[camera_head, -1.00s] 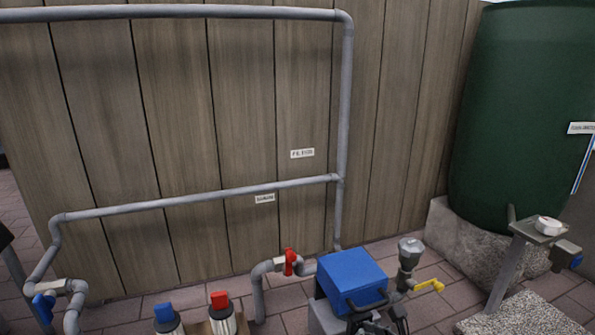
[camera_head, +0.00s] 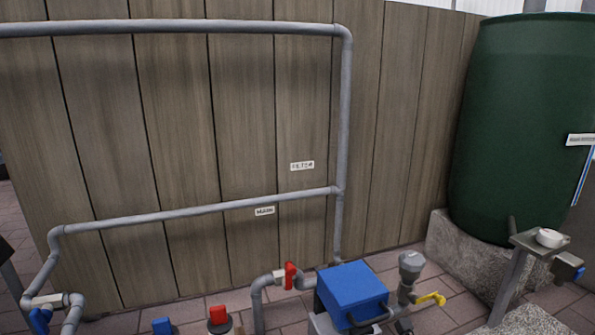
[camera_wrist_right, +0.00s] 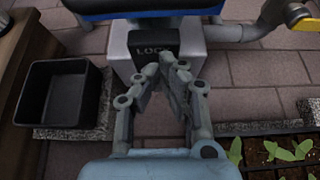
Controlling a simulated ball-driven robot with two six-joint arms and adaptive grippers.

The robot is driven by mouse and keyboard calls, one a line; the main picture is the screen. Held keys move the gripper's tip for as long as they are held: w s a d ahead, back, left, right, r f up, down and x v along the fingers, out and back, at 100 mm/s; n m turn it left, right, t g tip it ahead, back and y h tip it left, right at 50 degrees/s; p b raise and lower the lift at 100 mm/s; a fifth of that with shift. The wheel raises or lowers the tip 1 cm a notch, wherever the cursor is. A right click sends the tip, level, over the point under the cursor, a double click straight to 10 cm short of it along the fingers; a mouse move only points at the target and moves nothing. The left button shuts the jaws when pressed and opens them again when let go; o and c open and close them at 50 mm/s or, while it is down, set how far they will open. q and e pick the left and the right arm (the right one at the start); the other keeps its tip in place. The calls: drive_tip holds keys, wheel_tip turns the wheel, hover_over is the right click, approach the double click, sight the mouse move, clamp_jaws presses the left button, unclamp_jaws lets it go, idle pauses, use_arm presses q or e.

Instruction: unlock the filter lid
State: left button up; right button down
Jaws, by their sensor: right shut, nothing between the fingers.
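The filter housing has a blue lid (camera_head: 351,285) at the lower middle of the head view, with a dark handle bar at its front edge. The lid looks closed. In the right wrist view the lid's blue edge (camera_wrist_right: 95,8) runs across the top, above the grey housing (camera_wrist_right: 122,62). A black latch (camera_wrist_right: 140,47) with lettering that reads like "LOCK" sits on its front. My right gripper (camera_wrist_right: 168,66) is shut and empty, its fingertips just before the latch and partly covering it. I cannot tell whether they touch. My left gripper is not in view.
A red-handled valve (camera_head: 290,275) stands left of the housing, and a grey fitting with a yellow handle (camera_head: 430,299) right of it. A black bin (camera_wrist_right: 62,95) is left of my right gripper; a seedling tray (camera_wrist_right: 275,155) is at lower right. Paving lies between.

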drive_tip(key=s+d, duration=0.2)
drive_tip(key=s, duration=0.3)
drive_tip(key=shift+s+r+p, duration=0.3)
drive_tip(key=shift+r, duration=0.05)
drive_tip(key=shift+s+f, duration=0.1)
